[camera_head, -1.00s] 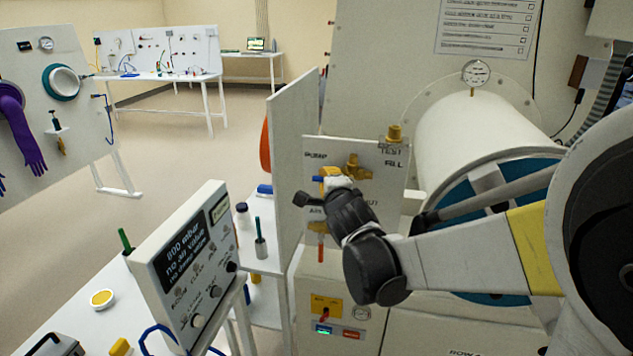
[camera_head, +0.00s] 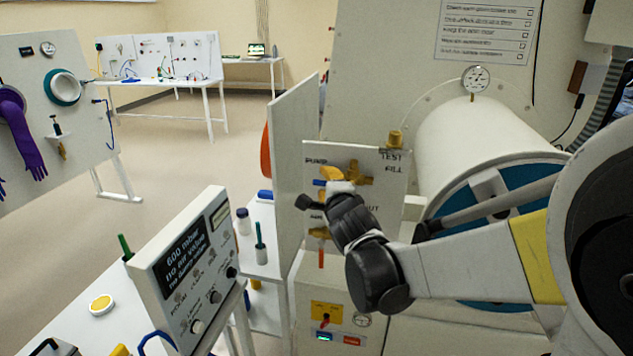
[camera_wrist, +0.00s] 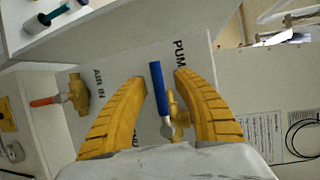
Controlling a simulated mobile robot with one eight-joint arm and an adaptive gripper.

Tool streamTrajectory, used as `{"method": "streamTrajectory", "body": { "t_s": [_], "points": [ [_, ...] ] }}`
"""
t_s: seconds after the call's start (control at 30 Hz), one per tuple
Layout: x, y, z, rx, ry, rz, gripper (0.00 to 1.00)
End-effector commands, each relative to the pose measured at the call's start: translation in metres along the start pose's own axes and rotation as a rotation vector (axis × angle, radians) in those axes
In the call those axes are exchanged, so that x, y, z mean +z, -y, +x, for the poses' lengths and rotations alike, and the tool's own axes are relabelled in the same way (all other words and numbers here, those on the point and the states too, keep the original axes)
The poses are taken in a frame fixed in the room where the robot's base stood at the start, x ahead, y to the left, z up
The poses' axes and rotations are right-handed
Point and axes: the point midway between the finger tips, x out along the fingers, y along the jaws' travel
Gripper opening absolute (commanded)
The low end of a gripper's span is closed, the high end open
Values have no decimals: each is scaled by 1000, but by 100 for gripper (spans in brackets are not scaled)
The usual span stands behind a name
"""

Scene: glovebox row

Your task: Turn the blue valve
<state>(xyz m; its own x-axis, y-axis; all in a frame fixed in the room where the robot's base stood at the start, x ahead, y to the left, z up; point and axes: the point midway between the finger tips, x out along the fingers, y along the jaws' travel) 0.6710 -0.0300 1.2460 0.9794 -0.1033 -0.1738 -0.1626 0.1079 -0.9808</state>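The blue valve shows in the wrist view as a straight blue lever (camera_wrist: 160,88) on a brass body, mounted on a white panel by the letters "PUM". My gripper (camera_wrist: 162,76) is open, with one yellow finger on each side of the lever and a visible gap on both sides. In the head view only a small bit of the blue lever (camera_head: 318,182) shows beside my gripper, below the "PUMP" label. My dark wrist hides much of the panel there.
A valve with an orange lever (camera_wrist: 46,101) sits by "AIR IN" on the same panel. A white upright board (camera_head: 292,150) stands close left of the panel. A control box (camera_head: 190,265) with a display and knobs stands at the front. A large white cylinder (camera_head: 470,145) is to the right.

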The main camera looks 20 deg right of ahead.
Motion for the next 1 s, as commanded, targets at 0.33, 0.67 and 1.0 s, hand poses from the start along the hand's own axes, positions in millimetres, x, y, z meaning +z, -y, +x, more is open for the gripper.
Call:
{"method": "streamTrajectory", "body": {
  "t_s": [0.33,0.67,1.0],
  "points": [
    [0,0,-28,1,0,-1,35],
    [0,0,-94,0,1,-1,35],
    [0,0,-120,0,0,0,35]
  ]
}}
